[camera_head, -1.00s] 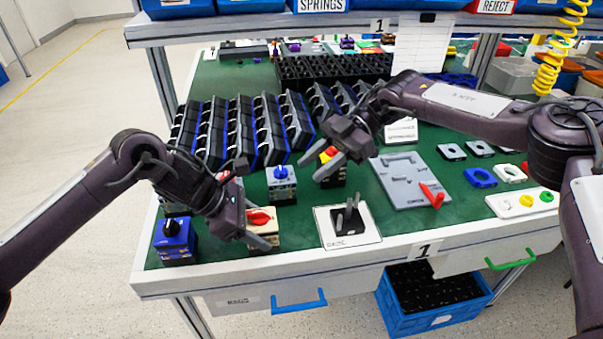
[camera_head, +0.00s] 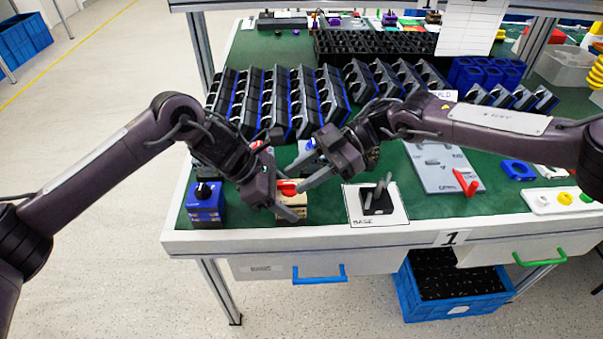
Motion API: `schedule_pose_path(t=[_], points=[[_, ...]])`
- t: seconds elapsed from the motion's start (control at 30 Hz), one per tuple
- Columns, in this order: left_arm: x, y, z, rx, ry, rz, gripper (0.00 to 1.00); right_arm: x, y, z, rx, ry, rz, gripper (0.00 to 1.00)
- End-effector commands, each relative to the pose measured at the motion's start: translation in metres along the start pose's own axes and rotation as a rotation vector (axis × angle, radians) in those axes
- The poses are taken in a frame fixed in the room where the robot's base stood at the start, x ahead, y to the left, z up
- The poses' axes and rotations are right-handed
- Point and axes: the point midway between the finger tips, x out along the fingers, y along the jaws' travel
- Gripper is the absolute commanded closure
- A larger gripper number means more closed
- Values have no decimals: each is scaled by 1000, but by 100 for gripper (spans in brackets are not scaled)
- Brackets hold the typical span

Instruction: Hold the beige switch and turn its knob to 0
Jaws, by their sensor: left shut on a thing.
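The beige switch (camera_head: 294,208) with a red knob (camera_head: 287,187) stands near the table's front edge. My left gripper (camera_head: 290,205) is at the beige switch, with its fingers around the body, and is shut on it. My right gripper (camera_head: 303,180) comes in from the right with its fingertips right beside the red knob. Its fingers look apart, but whether they touch the knob cannot be told. The fingers of both grippers hide part of the switch, and the knob's scale is too small to read.
A blue switch with a black knob (camera_head: 205,204) stands to the left. A white base plate with a dark fixture (camera_head: 377,205) lies to the right, near a grey board with a red handle (camera_head: 440,165). Rows of black bins (camera_head: 275,100) stand behind. Another blue-knobbed switch is mostly hidden behind my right gripper.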

Motion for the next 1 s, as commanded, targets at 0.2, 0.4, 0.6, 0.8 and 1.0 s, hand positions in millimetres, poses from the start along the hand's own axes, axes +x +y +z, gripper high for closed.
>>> schedule_pose_path(t=[0.2,0.4,0.6,0.8,1.0], points=[[0,0,0,0,-1,1,66,5,0,0,0,0,2,64],[0,0,0,0,-1,1,66,5,0,0,0,0,1,70],[0,0,0,1,-1,0,66,5,0,0,0,0,1,97],[0,0,0,1,-1,0,66,5,0,0,0,0,1,100],[0,0,0,1,-1,1,66,6,1,1,-9,-3,-24,100]])
